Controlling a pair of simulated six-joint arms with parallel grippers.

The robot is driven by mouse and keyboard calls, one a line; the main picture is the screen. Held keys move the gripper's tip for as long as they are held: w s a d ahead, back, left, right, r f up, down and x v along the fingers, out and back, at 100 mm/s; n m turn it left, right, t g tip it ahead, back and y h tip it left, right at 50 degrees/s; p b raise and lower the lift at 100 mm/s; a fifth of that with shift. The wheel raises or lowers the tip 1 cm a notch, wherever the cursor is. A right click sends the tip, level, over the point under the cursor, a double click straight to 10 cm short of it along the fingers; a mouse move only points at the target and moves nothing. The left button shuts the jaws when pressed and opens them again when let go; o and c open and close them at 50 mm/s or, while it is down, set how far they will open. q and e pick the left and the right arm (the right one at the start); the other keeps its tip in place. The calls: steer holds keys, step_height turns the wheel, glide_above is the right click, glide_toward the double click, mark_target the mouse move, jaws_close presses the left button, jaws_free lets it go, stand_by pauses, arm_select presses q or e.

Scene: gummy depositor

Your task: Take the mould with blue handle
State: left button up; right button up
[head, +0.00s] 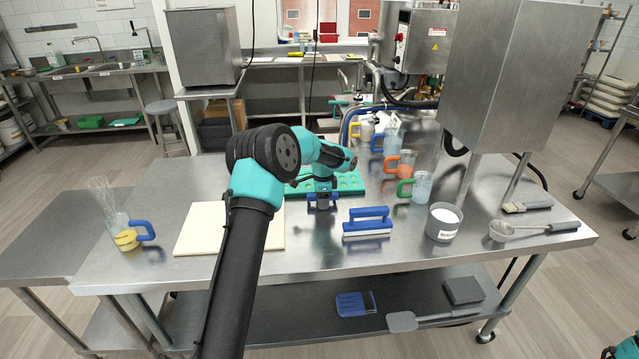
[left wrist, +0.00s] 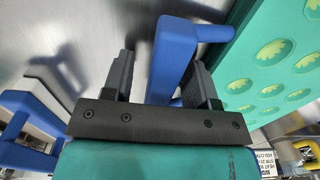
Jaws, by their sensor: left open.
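The mould (head: 350,184) is a flat teal-green tray with round wells, lying on the steel table near its middle. It also shows at the right of the left wrist view (left wrist: 245,65). Its blue handle (left wrist: 176,48) sticks out on the near side. My left gripper (head: 322,206) is over the handle, jaws pointing down. In the left wrist view, its two dark fingers (left wrist: 162,80) are apart, one on each side of the handle bar. I cannot tell whether either touches it. The arm hides part of the mould in the head view. My right gripper does not show.
A cream board (head: 198,232) lies left. The steel depositor (head: 497,80) rises behind.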

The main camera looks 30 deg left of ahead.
arm_select(q)
steer(key=shift+c, duration=0.5)
jaws_close()
steer(key=shift+r, duration=0.15)
steer(key=shift+r, duration=1.3)
steer(key=shift+s+d+r, duration=0.2)
steer(key=shift+s+r, duration=0.1)
steer(key=shift+r, duration=0.15)
steer(key=s+d, duration=0.2)
steer(key=s, duration=0.2)
steer(key=s+d+r, duration=0.1)
steer(key=s+d, duration=0.2)
steer(key=s, duration=0.1)
steer(key=s+d, duration=0.3)
steer(key=s, duration=0.2)
steer(key=shift+r, duration=0.15)
